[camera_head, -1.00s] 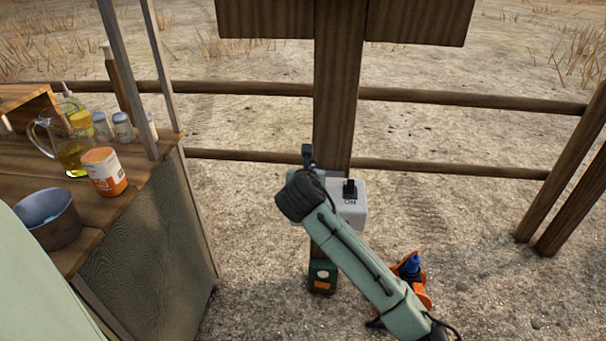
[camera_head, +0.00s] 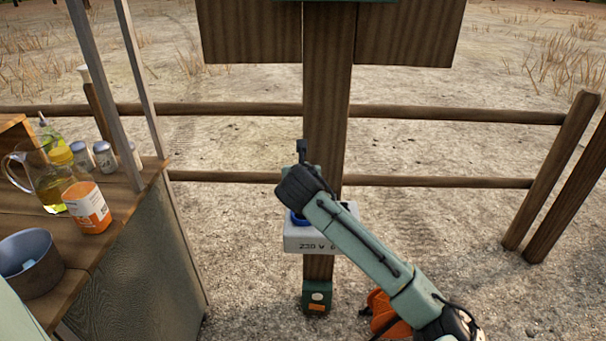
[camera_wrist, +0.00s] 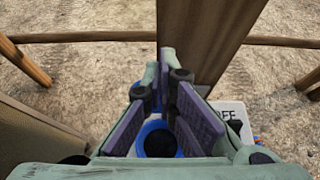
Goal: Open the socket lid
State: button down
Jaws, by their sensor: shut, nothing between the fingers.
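The pale grey power box (camera_head: 305,244), marked "230 V", is fixed to the wooden post below the sign boards. A blue round socket part (camera_head: 298,219) shows on its top, mostly hidden by my wrist. In the wrist view it is a blue ring (camera_wrist: 180,152) with a dark middle, seen between and below my fingers. A smaller blue patch (camera_wrist: 137,87) shows by the left finger; I cannot tell whether it is the lid. My gripper (camera_wrist: 167,58) is shut and empty, its tips in front of the post. My wrist hides it in the head view.
The wooden post (camera_head: 327,100) rises right behind the box. A green box (camera_head: 317,297) sits at its foot, and an orange object (camera_head: 384,312) lies on the ground. The counter (camera_head: 110,228) with a pot and jars stands left. Open ground lies between counter and post.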

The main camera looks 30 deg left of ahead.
jog(key=shift+w+a, duration=0.15)
jog(key=shift+w, duration=0.05)
dwell(0.5)
